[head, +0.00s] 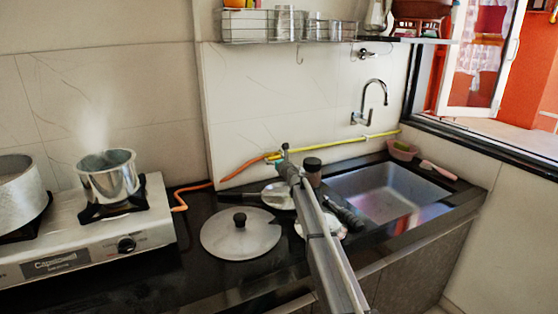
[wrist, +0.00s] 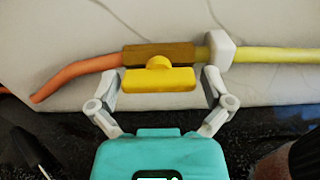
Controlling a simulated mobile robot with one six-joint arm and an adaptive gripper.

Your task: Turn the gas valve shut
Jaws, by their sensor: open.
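The gas valve has a brass-brown body (wrist: 150,54) and a yellow handle (wrist: 158,79), seen in the wrist view. The handle lies lengthwise along the pipe, just below the body. An orange hose (wrist: 75,77) joins on the left and a yellow pipe (wrist: 285,55) on the right, past a pale block (wrist: 221,48). My gripper (wrist: 162,78) is open, one finger near each end of the handle. I cannot tell whether either finger touches it. In the head view my gripper (head: 283,155) is at the wall by the hose joint and largely hides the valve.
A stove (head: 90,235) with a steaming pot (head: 107,176) and a larger pot (head: 18,192) stands at left. A lid (head: 240,234), a dark-topped jar (head: 312,170) and plates lie on the black counter near my arm. The sink (head: 385,193) is at right; a wire rack (head: 290,27) hangs above.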

